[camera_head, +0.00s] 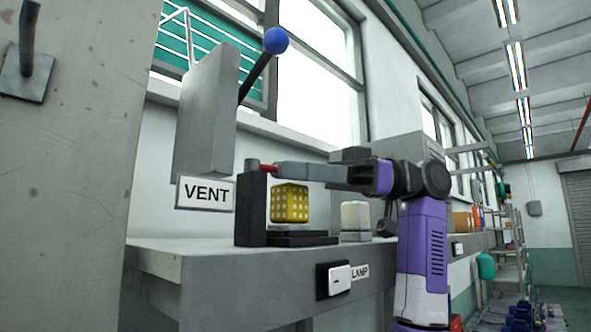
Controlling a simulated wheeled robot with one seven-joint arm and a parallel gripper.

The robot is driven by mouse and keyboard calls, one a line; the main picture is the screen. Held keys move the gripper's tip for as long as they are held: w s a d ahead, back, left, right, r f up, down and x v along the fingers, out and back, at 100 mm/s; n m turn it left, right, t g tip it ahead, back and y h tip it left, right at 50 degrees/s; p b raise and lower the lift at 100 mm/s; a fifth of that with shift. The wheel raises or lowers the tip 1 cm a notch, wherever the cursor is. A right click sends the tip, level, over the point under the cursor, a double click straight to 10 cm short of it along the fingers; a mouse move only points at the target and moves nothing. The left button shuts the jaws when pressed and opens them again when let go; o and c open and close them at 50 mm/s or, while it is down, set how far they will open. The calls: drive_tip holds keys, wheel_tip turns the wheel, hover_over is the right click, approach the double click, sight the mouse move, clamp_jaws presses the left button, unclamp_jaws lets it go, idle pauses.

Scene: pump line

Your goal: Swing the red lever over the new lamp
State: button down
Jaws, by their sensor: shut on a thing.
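The red lever (263,168) shows as a short red piece at the top of a dark upright post (250,208). My gripper (281,170) reaches in from the right and is shut on the red lever; the fingers hide part of it. A yellow gridded lamp (290,203) stands just right of the post, above a dark base (300,239), below my gripper's fingers. A whitish gridded lamp (355,215) stands further right on a small grey block. I cannot tell from the picture which lamp is the new one.
A grey bench (215,262) carries these things. A white switch (340,279) with a LAMP label (360,272) is on its front. A grey box (206,115) with a blue-knobbed lever (275,41) hangs above a VENT sign (205,193). A grey panel (75,160) fills the left.

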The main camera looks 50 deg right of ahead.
drive_tip(key=c, duration=1.4)
unclamp_jaws()
drive_tip(key=shift+o, duration=0.2)
drive_tip(key=b+v, duration=0.1)
drive_tip(key=v, duration=0.6)
drive_tip(key=shift+s+d+b, duration=0.25)
drive_tip(key=shift+d+b, duration=0.05)
drive_tip(key=shift+b, duration=0.1)
